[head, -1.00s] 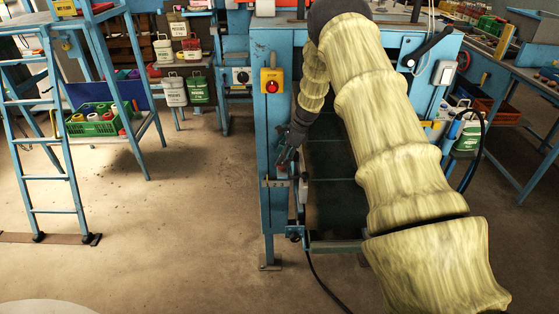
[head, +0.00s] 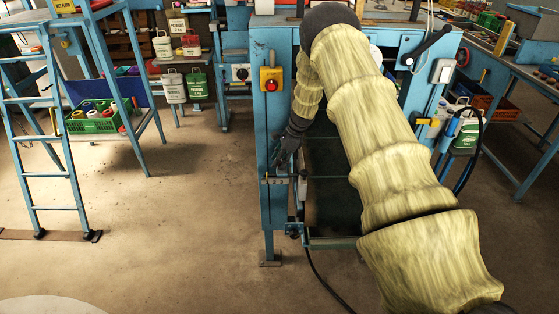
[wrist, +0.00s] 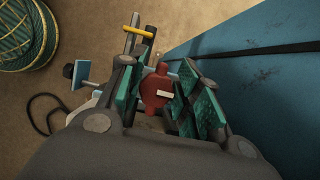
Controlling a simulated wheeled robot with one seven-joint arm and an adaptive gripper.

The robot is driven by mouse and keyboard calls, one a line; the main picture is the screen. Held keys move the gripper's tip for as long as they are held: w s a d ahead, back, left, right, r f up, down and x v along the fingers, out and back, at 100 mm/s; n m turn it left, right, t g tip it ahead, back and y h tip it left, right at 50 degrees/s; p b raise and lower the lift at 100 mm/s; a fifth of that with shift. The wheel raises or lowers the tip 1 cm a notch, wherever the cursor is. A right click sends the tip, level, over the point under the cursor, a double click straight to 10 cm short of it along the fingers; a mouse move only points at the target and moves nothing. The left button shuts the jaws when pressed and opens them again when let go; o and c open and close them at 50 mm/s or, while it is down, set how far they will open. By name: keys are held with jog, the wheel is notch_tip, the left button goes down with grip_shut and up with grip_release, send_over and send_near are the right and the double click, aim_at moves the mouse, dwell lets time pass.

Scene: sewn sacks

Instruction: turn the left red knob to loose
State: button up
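A red knob (wrist: 155,91) with a white bar mark shows in the wrist view, between the green-padded fingers of my gripper (wrist: 165,92). The left pad is close beside the knob, and a gap shows on the right. I cannot tell whether either pad touches it. In the head view my dark gripper (head: 282,155) is low at the left front post of the blue machine (head: 263,130). The knob cannot be made out there.
A yellow box with a red button (head: 271,85) is on the post above my gripper. A black cable (head: 320,280) runs along the floor below. A blue panel (wrist: 260,60) lies close on the right in the wrist view.

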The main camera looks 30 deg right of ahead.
jog(key=shift+f+n+b, duration=0.15)
jog(key=shift+n+b, duration=0.65)
jog(key=shift+b, duration=0.05)
jog(key=shift+s+r+n+g+y+b, duration=0.15)
jog(key=shift+n+g+b, duration=0.25)
jog(key=shift+n, duration=0.3)
jog(key=shift+r+n+g+y+b, duration=0.15)
jog(key=shift+n+g+b, duration=0.25)
jog(key=shift+n, duration=0.3)
jog(key=shift+f, duration=0.1)
jog(key=o, duration=1)
notch_tip(320, 180, up, 10)
jog(key=shift+f, duration=0.1)
jog(key=shift+c, duration=0.3)
